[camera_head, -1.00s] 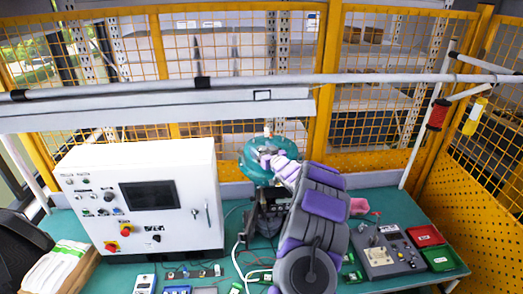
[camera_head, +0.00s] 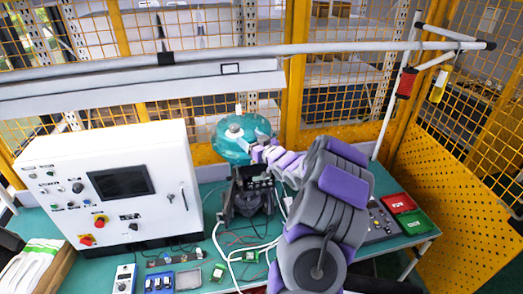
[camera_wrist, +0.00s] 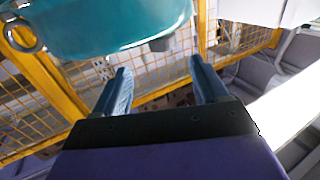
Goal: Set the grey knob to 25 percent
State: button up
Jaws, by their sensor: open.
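A teal rounded valve body (camera_head: 230,147) stands on a dark base at the back middle of the bench, with a pale grey piece (camera_head: 236,130) on its front. A dark unit with small marks (camera_head: 256,178) sits below it. I cannot tell for sure which part is the grey knob, and no percent scale is readable. My gripper (camera_head: 262,145) is at the right side of the teal body. In the wrist view its two fingers (camera_wrist: 158,75) are apart with nothing between them. The teal body (camera_wrist: 110,25) fills the top, with a grey stub (camera_wrist: 162,43) under its edge.
A white control cabinet (camera_head: 115,185) with a screen and several knobs stands left. Cables and small devices lie on the bench front. A white rail (camera_head: 330,48) crosses above, before yellow mesh fencing.

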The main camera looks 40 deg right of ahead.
jog(key=s, duration=0.6)
jog(key=shift+s+a+b, duration=0.25)
jog(key=shift+a+b, duration=0.1)
jog(key=shift+b, duration=0.1)
